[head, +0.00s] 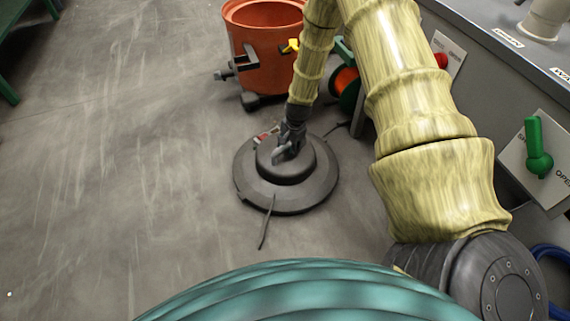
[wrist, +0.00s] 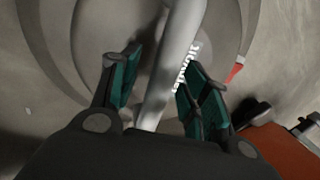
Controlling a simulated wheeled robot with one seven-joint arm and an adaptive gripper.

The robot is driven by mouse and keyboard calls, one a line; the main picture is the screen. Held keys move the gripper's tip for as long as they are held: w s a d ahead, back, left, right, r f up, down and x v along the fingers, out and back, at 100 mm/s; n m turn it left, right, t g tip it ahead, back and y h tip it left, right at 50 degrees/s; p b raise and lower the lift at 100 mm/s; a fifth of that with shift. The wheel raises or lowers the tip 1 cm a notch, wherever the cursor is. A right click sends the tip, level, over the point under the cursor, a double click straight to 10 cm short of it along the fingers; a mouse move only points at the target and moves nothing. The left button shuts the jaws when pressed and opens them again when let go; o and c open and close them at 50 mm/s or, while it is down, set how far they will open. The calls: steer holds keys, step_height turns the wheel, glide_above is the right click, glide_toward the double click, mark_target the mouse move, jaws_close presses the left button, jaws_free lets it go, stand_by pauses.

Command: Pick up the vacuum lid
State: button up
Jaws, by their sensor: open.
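The vacuum lid (head: 255,192) is a dark grey round cap with a raised centre, lying on the floor in the head view. A short cable trails from it toward the front. My gripper (head: 286,150) is over the lid's raised centre. In the wrist view, the lid (wrist: 90,30) lies below, and its light grey handle (wrist: 172,70) runs between the two green-padded fingers of my gripper (wrist: 160,88). The fingers are open, with gaps visible on both sides of the handle. Some of the handle is hidden behind my gripper body.
An orange-red vacuum drum (head: 262,50) stands behind the lid, with a yellow latch (head: 291,46). A grey cabinet with a green valve handle (head: 538,145) is on the right. Green shelving (head: 8,90) is at the upper left. The floor on the left is clear.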

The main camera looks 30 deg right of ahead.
steer(key=shift+f, duration=0.2)
stand_by(0.5)
steer(key=shift+c, duration=0.5)
steer(key=shift+w, duration=0.1)
jaws_close()
